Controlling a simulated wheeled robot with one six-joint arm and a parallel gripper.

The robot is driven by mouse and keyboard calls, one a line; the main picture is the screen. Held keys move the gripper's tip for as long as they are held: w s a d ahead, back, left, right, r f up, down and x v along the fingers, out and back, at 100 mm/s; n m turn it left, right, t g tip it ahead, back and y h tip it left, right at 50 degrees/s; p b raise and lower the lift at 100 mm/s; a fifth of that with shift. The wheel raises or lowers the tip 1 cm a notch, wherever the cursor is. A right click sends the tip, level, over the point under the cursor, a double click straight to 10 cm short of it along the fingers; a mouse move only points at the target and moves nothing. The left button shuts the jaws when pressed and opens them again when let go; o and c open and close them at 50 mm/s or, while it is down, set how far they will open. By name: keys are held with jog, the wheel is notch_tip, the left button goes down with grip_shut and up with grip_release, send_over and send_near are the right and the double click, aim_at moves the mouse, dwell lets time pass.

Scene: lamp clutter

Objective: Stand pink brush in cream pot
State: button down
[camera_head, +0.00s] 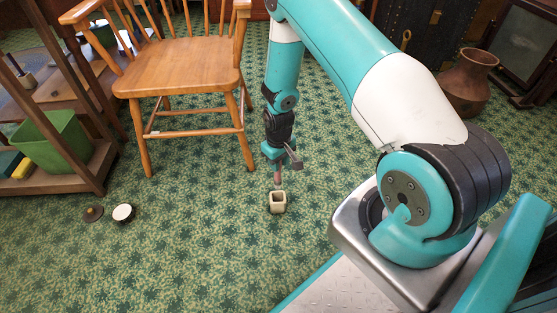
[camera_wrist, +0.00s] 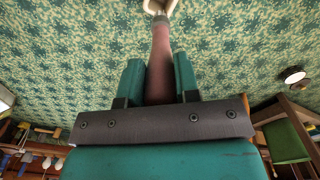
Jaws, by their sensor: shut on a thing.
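The cream pot (camera_head: 278,203) is a small square-mouthed pot standing on the green patterned carpet, below my gripper. Part of its rim shows at the top edge of the wrist view (camera_wrist: 172,8). The pink brush (camera_wrist: 160,62) is between the two teal fingers of my gripper (camera_wrist: 159,82), with its far end pointing at the pot. In the head view the brush (camera_head: 277,178) hangs nearly upright under my gripper (camera_head: 275,160). Its lower tip is at the pot's mouth; I cannot tell how far inside it is.
A wooden chair (camera_head: 185,66) stands behind and left of the pot. A wooden shelf (camera_head: 75,160) with a green bin (camera_head: 52,143) is at the left. A small white-topped round thing (camera_head: 123,213) and a brown one (camera_head: 93,213) lie on the carpet. Carpet around the pot is clear.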

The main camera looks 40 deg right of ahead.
aim_at(279, 189)
jog(key=shift+f+b, duration=3.1)
jog(key=shift+f, duration=2.1)
jog(key=c, duration=0.8)
grip_release()
notch_tip(279, 189, up, 17)
jog(key=p, duration=0.8)
jog(key=shift+r, duration=0.2)
